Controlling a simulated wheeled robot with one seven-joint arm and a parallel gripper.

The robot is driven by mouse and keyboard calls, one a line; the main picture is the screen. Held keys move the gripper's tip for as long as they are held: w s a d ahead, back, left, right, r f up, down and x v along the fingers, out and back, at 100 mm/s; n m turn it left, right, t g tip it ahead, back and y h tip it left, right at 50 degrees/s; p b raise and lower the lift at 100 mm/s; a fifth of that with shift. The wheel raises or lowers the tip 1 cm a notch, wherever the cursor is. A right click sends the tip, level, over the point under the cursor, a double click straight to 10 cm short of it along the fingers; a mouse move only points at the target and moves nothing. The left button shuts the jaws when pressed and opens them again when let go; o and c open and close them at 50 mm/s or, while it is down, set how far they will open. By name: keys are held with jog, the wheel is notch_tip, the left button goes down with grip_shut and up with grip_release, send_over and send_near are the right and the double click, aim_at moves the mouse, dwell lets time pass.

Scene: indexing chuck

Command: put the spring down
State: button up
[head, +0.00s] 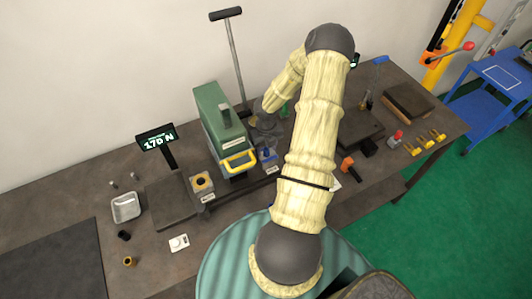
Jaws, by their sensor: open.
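No coil is clear enough to name as the spring. My arm hides part of the bench behind it.
A display (157,140) reads 170 N. Orange and yellow pieces lie at right. A blue cart (490,90) stands beyond the bench.

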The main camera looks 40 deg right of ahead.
aim_at(266, 149)
grip_shut()
jog(key=shift+r, duration=0.15)
notch_tip(266, 149, up, 18)
jog(key=b, duration=0.1)
dwell(0.4)
dwell(0.4)
